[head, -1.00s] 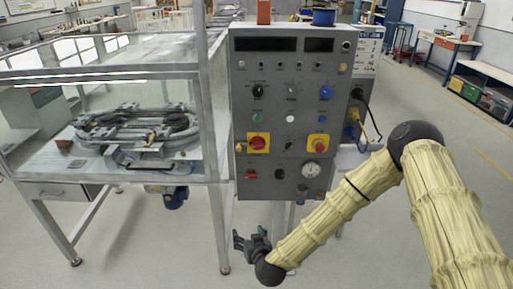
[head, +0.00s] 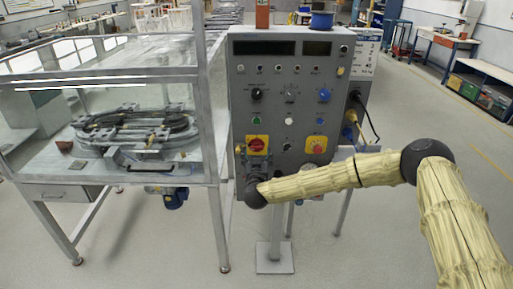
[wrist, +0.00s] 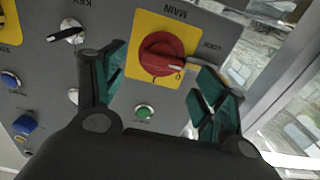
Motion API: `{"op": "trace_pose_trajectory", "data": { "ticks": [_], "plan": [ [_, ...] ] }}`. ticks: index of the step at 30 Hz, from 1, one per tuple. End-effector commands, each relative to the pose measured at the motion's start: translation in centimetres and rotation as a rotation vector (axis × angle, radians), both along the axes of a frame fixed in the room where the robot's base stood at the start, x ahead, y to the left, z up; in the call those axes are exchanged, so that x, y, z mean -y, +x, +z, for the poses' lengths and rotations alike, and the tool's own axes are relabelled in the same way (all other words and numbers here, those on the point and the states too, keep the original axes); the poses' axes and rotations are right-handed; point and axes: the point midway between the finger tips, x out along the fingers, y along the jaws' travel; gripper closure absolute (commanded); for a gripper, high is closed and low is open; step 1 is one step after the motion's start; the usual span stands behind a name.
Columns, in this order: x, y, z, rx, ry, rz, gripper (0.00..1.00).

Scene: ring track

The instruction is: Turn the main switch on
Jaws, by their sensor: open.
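The main switch (wrist: 165,54) is a red rotary knob on a yellow plate, lettered MAIN upside down in the wrist view. A pale mark on the knob lies toward its right side there. In the head view the main switch (head: 257,143) is at the lower left of the grey control panel (head: 270,80). My gripper (wrist: 160,75) is open and empty, its green-padded fingers on either side of the knob in the picture. I cannot tell whether they touch it. In the head view my gripper (head: 252,170) is just below the switch, largely hidden by my wrist.
A red knob on a second yellow plate (head: 316,145) is at the panel's right. A key switch (wrist: 68,31) and green button (wrist: 144,111) are near the main switch. A glass-walled enclosure (head: 200,110) stands left. Cables (head: 360,120) hang at the panel's right side.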

Motion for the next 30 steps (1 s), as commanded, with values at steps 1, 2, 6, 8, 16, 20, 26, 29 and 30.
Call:
{"op": "trace_pose_trajectory", "data": {
  "ticks": [1,2,6,8,16,20,26,29,30],
  "plan": [
    [0.0,0.8,0.2,-0.001,0.001,-0.002,0.29],
    [0.1,1.2,0.1,-0.001,0.001,-0.002,0.29],
    [0.0,2.8,0.1,0.0,0.002,-0.001,0.29],
    [-0.1,3.2,0.1,-0.001,0.001,0.001,0.29],
    [-0.1,4.0,0.0,-0.001,0.001,0.001,0.29],
    [-0.1,4.0,0.0,-0.001,0.001,0.001,0.29],
    [0.0,4.0,0.0,-0.001,0.001,0.001,0.56],
    [0.0,4.0,0.0,-0.001,0.001,0.001,0.74],
    [0.0,4.0,0.0,-0.001,0.001,0.001,0.74]
  ]
}}
